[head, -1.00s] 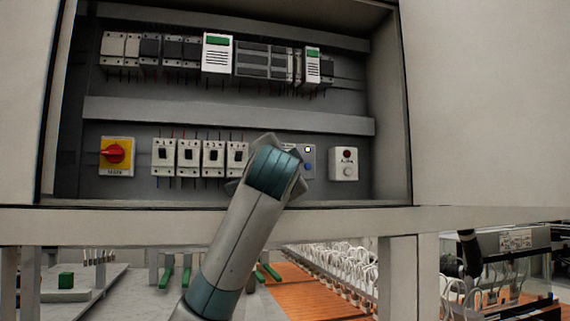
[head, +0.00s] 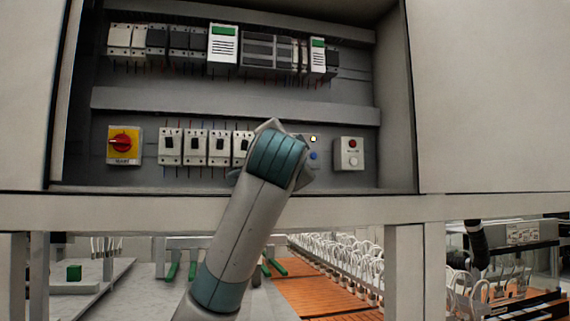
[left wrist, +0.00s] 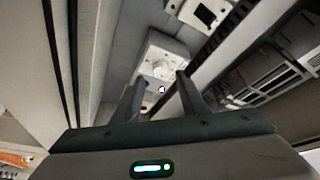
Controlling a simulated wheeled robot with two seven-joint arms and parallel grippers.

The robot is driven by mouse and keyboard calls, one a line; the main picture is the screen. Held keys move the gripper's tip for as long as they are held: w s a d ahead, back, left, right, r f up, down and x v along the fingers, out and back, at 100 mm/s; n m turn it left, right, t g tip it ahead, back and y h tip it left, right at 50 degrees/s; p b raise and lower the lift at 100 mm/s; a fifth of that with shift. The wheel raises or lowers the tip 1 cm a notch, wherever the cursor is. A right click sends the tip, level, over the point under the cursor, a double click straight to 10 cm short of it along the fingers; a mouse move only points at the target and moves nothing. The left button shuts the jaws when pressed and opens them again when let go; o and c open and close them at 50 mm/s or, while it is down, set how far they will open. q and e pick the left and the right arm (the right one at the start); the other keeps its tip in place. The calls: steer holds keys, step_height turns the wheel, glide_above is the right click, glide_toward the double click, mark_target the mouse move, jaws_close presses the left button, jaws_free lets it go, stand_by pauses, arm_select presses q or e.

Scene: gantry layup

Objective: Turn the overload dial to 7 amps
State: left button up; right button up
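The overload unit (head: 313,147) is a pale box low in the cabinet, with a white lamp and a blue button at its right side. My left wrist hides the rest of it in the head view. In the left wrist view a white box with a round pale dial (left wrist: 162,66) lies beyond the fingers, with a small blue-white spot below it. My left gripper (left wrist: 160,92) is open, its two dark fingers apart, pointing at this box. Contact and the dial's setting cannot be made out. My right gripper is not in view.
Left of my wrist are several white breakers (head: 195,147) and a red rotary switch on yellow (head: 123,144). Right of it is a box with a red lamp (head: 349,154). A grey trunking rail (head: 230,106) runs above. The cabinet's bottom ledge (head: 200,209) lies below.

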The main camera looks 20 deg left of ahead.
arm_select(q)
steer(key=b+v, duration=0.6)
steer(key=v, duration=0.8)
steer(key=shift+w+f, duration=0.1)
steer(key=shift+f, duration=0.05)
